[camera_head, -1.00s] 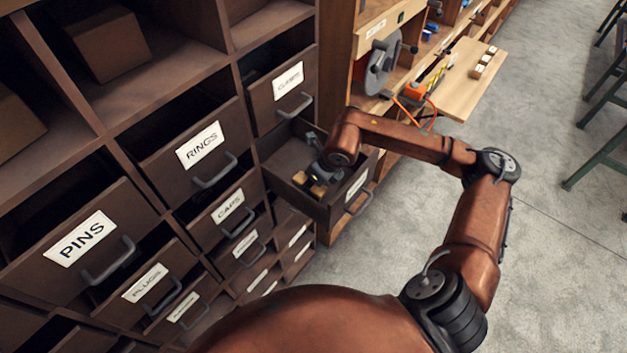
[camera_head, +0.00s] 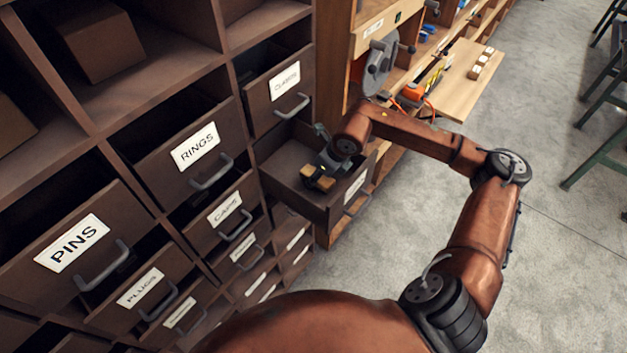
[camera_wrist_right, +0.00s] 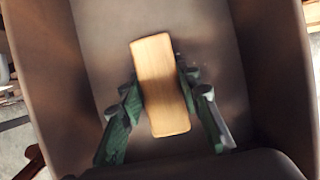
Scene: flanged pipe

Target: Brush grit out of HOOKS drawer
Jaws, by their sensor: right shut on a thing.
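An open dark drawer (camera_head: 283,179) stands out from the cabinet; its front label is too slanted to read, so I cannot confirm it says HOOKS. My right gripper (camera_head: 322,172) reaches down inside it. The green fingers in the right wrist view (camera_wrist_right: 163,82) are closed on both sides of a light wooden block, the brush back (camera_wrist_right: 158,60). The brush also shows in the head view (camera_head: 315,180), low over the drawer floor. Its bristles are hidden, and I cannot tell whether they touch the floor. I cannot make out clear grit. My left gripper is out of view.
Drawer walls surround the gripper closely. Other drawers stand partly open, labelled RINGS (camera_head: 195,147), PINS (camera_head: 72,243) and CAPS (camera_head: 225,208). A workbench with a grey wheel (camera_head: 380,62) and a wooden board (camera_head: 468,80) lies beyond.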

